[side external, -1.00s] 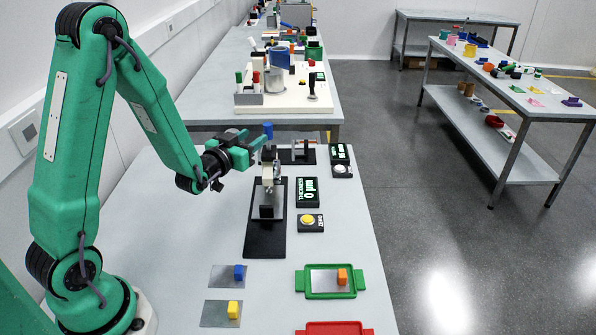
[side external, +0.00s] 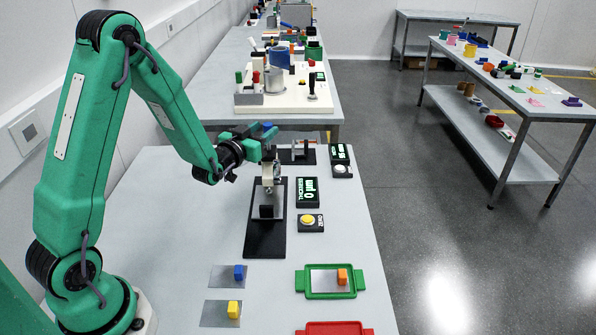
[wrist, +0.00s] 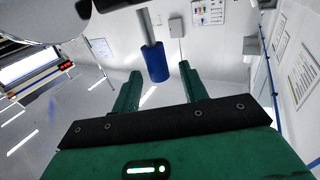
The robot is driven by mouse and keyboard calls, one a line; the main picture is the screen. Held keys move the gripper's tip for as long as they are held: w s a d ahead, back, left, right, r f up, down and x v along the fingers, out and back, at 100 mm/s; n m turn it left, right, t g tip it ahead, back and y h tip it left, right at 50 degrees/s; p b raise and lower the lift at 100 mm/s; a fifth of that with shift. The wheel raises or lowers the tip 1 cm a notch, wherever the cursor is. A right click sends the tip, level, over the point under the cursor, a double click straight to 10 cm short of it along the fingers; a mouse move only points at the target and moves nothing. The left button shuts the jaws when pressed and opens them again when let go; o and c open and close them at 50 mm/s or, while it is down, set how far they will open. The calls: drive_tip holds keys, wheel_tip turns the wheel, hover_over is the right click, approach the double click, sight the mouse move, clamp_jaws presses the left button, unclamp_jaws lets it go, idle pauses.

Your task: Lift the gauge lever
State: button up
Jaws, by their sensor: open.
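The gauge (side external: 267,212) stands on a black base near the middle of the table, with a small metal plate and a black block low on it. Its lever ends in a blue knob (side external: 267,126), partly hidden by my gripper in the side view. In the wrist view the blue knob (wrist: 158,62) hangs from a grey rod. My gripper (side external: 272,140) is at the top of the gauge, open. In the wrist view its two green fingers (wrist: 159,78) lie either side of the knob, with visible gaps; I cannot tell the exact depth.
A dark display (side external: 308,192) and a yellow button (side external: 309,221) stand right of the gauge. A second black-based device (side external: 297,155) is behind. Nearer are a blue block (side external: 239,272), a yellow block (side external: 233,309), a green tray (side external: 302,282) with an orange block (side external: 342,276), and a red tray (side external: 335,329).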

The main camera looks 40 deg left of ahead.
drive_tip(key=shift+x, duration=1.4)
clamp_jaws()
